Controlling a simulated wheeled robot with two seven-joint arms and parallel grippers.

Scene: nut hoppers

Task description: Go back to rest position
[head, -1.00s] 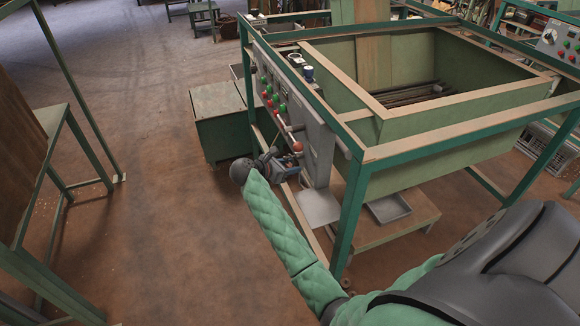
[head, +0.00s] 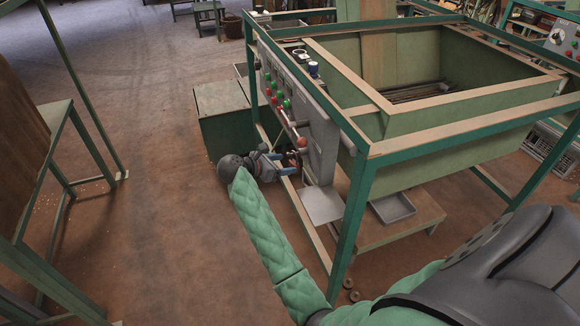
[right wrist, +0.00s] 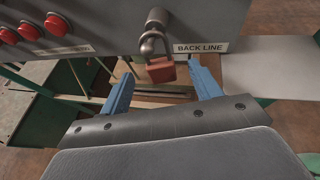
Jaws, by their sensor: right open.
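My right gripper (head: 296,160) is beside the lower part of the grey control panel (head: 318,138), at the end of my green-sleeved arm. In the right wrist view its two blue fingers (right wrist: 163,84) stand wide apart. A red-brown lever end (right wrist: 161,70) on a metal stem appears between the fingertips, with nothing seen gripped; I cannot tell whether a finger touches it. In the head view a red knob (head: 301,142) shows just above the gripper. My left gripper is not in view.
A green hopper (head: 450,125) stands in a green frame behind the panel. Red buttons (right wrist: 57,24) and a BACK LINE label (right wrist: 201,47) are on the panel. A grey tray (head: 393,208) sits below.

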